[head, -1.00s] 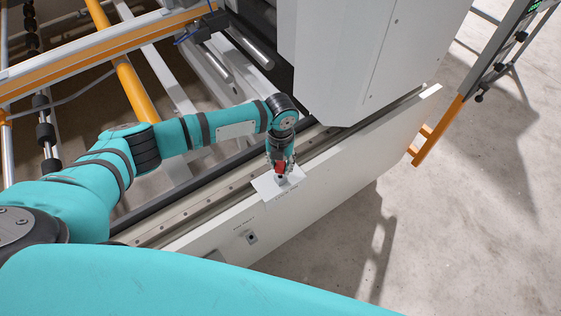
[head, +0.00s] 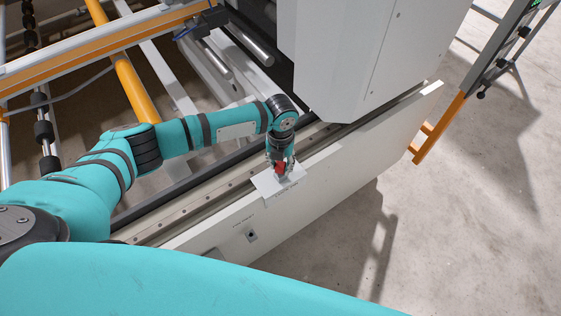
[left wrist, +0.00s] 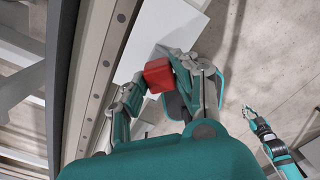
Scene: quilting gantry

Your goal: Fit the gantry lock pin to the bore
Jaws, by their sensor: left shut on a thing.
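My left gripper (head: 281,170) is shut on a red block-like part, which I take to be the head of the lock pin (head: 280,168). In the left wrist view the red part (left wrist: 158,75) sits between the two fingers of the left gripper (left wrist: 157,82). The gripper points down over a pale plate (head: 264,184) on top of the white side beam. The pin's lower end and any bore beneath it are hidden, so I cannot tell whether the pin is in a hole. My right gripper (left wrist: 248,111) shows at the right of the left wrist view, small, its opening unclear.
The white beam (head: 330,180) carries a rail with bolt heads and a small dark-holed fitting (head: 251,236) on its outer face. A big pale machine housing (head: 350,60) stands behind the gripper. An orange-footed post (head: 437,130) is at the right. Concrete floor lies clear beyond the beam.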

